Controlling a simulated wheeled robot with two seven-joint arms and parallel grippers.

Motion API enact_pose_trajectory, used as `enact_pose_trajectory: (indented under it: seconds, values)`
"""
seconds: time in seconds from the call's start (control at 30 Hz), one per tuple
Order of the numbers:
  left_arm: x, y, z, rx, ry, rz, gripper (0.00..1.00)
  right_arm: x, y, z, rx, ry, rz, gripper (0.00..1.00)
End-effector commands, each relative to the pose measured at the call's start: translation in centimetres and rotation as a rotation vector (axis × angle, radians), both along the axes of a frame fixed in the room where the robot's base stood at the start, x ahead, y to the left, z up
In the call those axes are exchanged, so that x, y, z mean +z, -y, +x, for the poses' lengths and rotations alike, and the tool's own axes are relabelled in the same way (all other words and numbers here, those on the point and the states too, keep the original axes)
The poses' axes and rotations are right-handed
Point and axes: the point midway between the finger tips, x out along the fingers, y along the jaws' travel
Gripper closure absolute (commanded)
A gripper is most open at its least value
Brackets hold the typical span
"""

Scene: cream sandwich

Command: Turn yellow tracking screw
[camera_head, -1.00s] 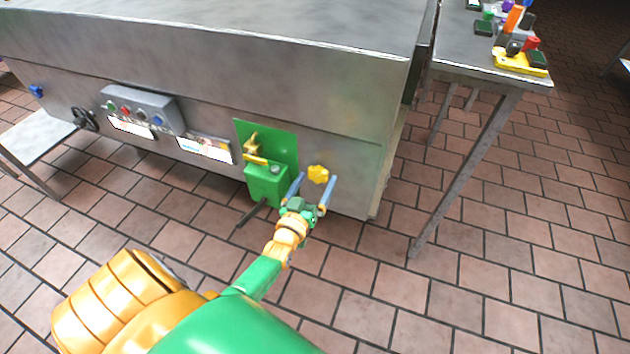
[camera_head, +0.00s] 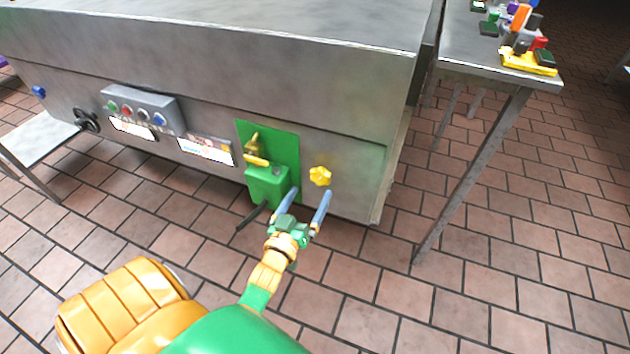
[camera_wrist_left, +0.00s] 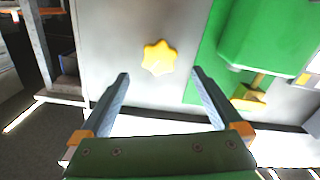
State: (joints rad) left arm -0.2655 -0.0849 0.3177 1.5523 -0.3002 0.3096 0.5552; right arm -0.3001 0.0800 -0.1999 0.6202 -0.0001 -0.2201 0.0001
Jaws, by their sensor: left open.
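The yellow tracking screw (camera_head: 320,176) is a star-shaped knob on the lower right of the grey metal machine's front. It also shows in the left wrist view (camera_wrist_left: 159,58), beyond the fingertips and between their lines. My left gripper (camera_head: 308,193) is open and empty, just below and in front of the screw, with its two blue-grey fingers spread. In the left wrist view the fingers (camera_wrist_left: 160,75) stand on either side below the screw, apart from it. My right gripper is not in view.
A green box (camera_head: 267,186) on a green plate (camera_head: 284,140) sits left of the screw. A control box (camera_head: 140,108) with buttons is farther left. A metal table (camera_head: 470,66) with several coloured items stands at right. The tiled floor between is clear.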

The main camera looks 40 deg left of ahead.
Motion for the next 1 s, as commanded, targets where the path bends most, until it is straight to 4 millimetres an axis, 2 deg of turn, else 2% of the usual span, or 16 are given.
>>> enact_pose_trajectory:
  seconds: [0.2,0.3,0.57,0.6,0.9,1.0]
  values:
    - [0.0,-1.0,4.3,-0.001,0.003,0.002,0.00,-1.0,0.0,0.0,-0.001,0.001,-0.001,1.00]
    - [0.1,-1.3,5.6,-0.002,0.003,0.002,0.00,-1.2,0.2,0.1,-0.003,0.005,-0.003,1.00]
    - [0.2,-1.4,6.1,-0.002,0.000,0.001,0.00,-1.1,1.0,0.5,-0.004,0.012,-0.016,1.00]
    - [0.2,-1.4,6.1,-0.002,0.000,0.001,0.03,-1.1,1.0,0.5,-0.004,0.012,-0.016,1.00]
    - [0.2,-1.4,6.0,-0.003,0.001,0.001,0.84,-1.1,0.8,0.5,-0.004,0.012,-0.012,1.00]
    - [0.2,-1.4,6.0,-0.003,0.000,0.003,0.85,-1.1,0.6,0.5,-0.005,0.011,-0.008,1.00]
